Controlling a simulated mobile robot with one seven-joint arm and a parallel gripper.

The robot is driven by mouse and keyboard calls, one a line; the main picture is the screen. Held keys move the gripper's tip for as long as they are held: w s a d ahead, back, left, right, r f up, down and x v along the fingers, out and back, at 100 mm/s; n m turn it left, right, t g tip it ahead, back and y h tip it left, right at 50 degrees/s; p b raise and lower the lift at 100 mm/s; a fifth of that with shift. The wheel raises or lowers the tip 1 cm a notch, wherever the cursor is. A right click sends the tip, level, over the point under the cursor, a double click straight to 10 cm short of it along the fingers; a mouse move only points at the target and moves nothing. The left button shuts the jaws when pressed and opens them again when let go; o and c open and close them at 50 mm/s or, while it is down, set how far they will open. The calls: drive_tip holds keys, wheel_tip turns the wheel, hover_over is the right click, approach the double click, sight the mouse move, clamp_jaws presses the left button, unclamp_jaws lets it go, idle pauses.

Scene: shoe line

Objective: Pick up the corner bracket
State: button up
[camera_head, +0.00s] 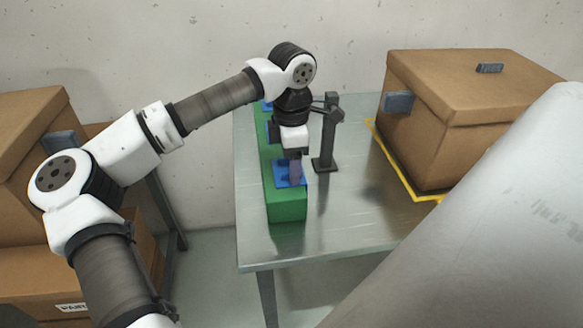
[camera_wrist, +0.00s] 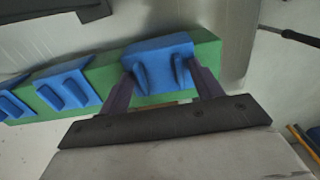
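Blue corner brackets sit in a row on a long green block (camera_head: 287,208). The nearest corner bracket (camera_head: 283,178) is at the block's front end, and it also shows in the wrist view (camera_wrist: 158,52) with two raised ribs. My gripper (camera_head: 295,180) points down at this bracket. In the wrist view its two purple fingers (camera_wrist: 160,80) are spread, one at each side of the bracket. I cannot tell whether the fingertips touch it. Two more brackets, a middle one (camera_wrist: 64,83) and a far one (camera_wrist: 12,104), sit farther along the block.
The block lies on a metal table (camera_head: 345,225), near its left edge. A dark upright stand (camera_head: 328,145) is close to the right of my gripper. A large cardboard box (camera_head: 425,140) stands at the right inside yellow tape (camera_head: 400,175). More boxes (camera_head: 25,125) are at the left.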

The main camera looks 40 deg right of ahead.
drive_tip(key=c, duration=0.8)
drive_tip(key=shift+o, duration=0.2)
drive_tip(key=shift+r, duration=0.15)
